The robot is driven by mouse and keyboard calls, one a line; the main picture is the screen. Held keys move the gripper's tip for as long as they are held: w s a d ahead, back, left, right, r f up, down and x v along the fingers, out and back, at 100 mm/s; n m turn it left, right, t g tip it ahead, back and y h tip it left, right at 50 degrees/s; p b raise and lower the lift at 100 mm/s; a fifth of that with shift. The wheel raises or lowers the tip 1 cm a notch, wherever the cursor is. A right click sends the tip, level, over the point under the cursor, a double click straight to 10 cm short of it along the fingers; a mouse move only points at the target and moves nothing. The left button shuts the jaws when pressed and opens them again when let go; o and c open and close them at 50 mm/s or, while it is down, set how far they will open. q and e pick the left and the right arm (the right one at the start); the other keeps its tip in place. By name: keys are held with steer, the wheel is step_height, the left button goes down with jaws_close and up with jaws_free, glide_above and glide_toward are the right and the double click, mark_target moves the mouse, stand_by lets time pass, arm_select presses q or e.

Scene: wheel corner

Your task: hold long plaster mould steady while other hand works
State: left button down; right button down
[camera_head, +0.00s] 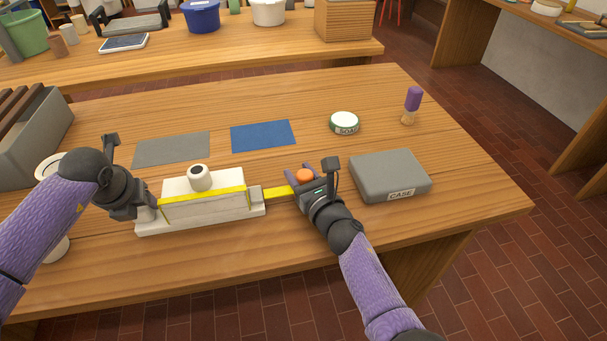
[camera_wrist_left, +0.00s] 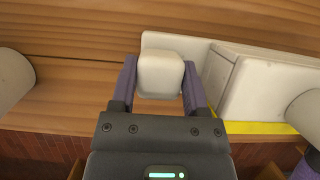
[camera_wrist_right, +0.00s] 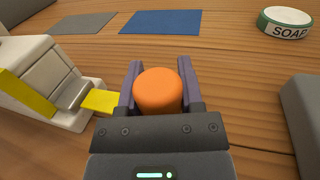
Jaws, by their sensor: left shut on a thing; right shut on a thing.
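The long plaster mould (camera_head: 185,221) is a pale block on a flat base, lying along the table, with a yellow strip (camera_head: 222,195) across its front. My left gripper (camera_head: 150,203) is at its left end, shut on a pale rounded block (camera_wrist_left: 160,75) there. The mould's body also shows in the left wrist view (camera_wrist_left: 262,88). My right gripper (camera_head: 303,180), right of the mould, is shut on an orange rounded piece (camera_wrist_right: 158,92). A yellow length (camera_wrist_right: 100,102) runs from the mould's right end to this gripper. Whether it joins the orange piece is hidden.
A white cylinder with a dark top (camera_head: 199,178) stands at the mould. Grey (camera_head: 171,149) and blue (camera_head: 263,135) mats lie behind. A grey case (camera_head: 390,174), soap tin (camera_head: 344,123) and purple-topped tool (camera_head: 412,104) are on the right. Bare table lies in front.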

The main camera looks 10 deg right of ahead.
arm_select(q)
steer(key=shift+d+f, duration=0.1)
arm_select(e)
steer(key=shift+a+f, duration=0.1)
steer(key=shift+a, duration=2.75)
steer(key=shift+c, duration=0.8)
jaws_free()
arm_select(q)
steer(key=c, duration=0.5)
jaws_free()
steer(key=o, duration=0.5)
steer(key=shift+w, duration=0.15)
arm_select(e)
steer(key=v, duration=2.3)
steer(key=shift+s, duration=0.2)
steer(key=shift+d, duration=0.1)
